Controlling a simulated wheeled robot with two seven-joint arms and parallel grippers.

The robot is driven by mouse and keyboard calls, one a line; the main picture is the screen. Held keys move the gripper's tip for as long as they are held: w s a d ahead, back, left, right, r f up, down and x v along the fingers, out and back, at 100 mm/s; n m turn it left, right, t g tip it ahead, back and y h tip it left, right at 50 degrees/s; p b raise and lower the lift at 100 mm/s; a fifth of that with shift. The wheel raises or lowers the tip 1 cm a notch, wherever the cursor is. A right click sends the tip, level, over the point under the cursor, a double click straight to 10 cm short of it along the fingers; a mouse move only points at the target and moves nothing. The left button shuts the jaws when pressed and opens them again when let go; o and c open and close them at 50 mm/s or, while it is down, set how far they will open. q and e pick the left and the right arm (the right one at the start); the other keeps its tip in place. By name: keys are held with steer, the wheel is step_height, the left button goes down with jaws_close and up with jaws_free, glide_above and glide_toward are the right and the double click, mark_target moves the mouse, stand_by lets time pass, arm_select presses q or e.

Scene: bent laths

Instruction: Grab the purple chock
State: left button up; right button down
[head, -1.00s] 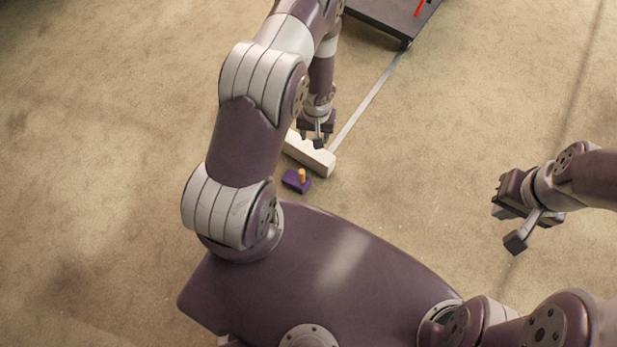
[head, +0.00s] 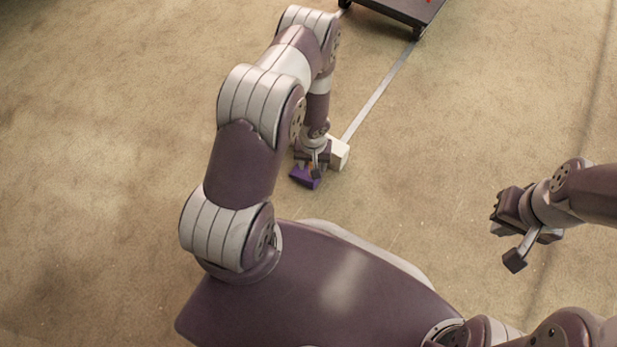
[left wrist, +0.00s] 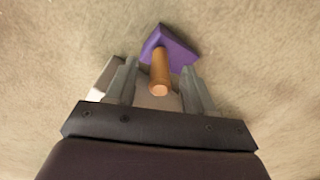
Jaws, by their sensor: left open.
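The purple chock (head: 304,178) lies on the carpet in front of my body in the head view. My left gripper (head: 313,172) is right above it and partly covers it. In the left wrist view the chock (left wrist: 170,48) has an orange-brown peg handle (left wrist: 160,75) that points up toward the camera. The open fingers of my left gripper (left wrist: 158,88) stand apart, one on each side of the peg. Whether a finger touches the peg cannot be told.
A white block (head: 338,153) lies just behind the chock, partly hidden by my left gripper. A grey strip (head: 375,97) runs from near it to a dark wheeled platform (head: 405,10) at the top. The carpet elsewhere is clear.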

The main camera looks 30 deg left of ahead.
arm_select(q)
steer(key=shift+r, duration=0.1)
jaws_close()
